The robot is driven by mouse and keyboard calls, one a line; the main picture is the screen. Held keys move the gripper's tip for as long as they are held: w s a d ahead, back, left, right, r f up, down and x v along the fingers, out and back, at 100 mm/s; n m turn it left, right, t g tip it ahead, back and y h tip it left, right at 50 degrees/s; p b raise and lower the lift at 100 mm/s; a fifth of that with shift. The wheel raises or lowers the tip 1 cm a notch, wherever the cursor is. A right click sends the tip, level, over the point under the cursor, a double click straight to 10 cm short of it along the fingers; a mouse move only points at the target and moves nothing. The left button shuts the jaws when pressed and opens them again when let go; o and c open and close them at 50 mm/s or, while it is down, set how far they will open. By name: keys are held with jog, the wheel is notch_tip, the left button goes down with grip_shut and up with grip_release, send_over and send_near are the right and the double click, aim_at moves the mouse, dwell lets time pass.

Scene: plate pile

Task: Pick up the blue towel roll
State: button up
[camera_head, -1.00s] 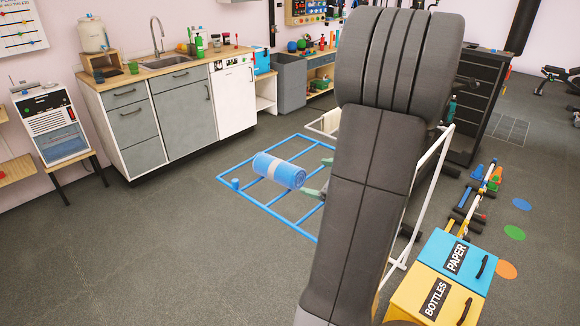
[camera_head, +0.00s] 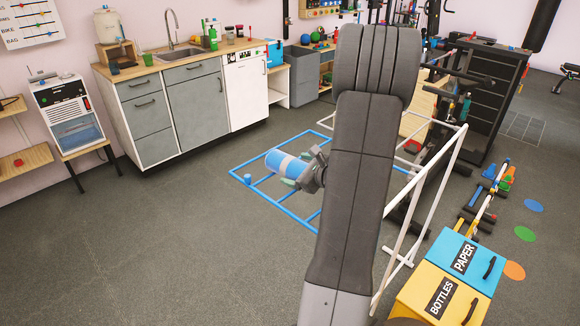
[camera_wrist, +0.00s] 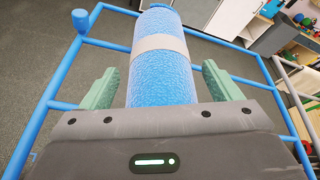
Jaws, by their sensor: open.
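The blue towel roll (camera_head: 284,163) with a pale band lies on the blue rack (camera_head: 262,185) in the head view. In the wrist view the roll (camera_wrist: 162,65) runs away from me between the two green fingers of my gripper (camera_wrist: 160,85). The fingers stand apart, one on each side of the roll, with a visible gap on both sides. The near end of the roll is hidden behind the gripper body. In the head view my gripper (camera_head: 300,178) is at the roll's right end, partly hidden by my arm.
A white frame (camera_head: 440,180) stands right of my arm, near the yellow and blue BOTTLES and PAPER bins (camera_head: 452,275). The kitchen counter (camera_head: 185,85) is behind to the left. The floor left of the rack is clear.

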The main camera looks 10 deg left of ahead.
jog(key=c, duration=1.2)
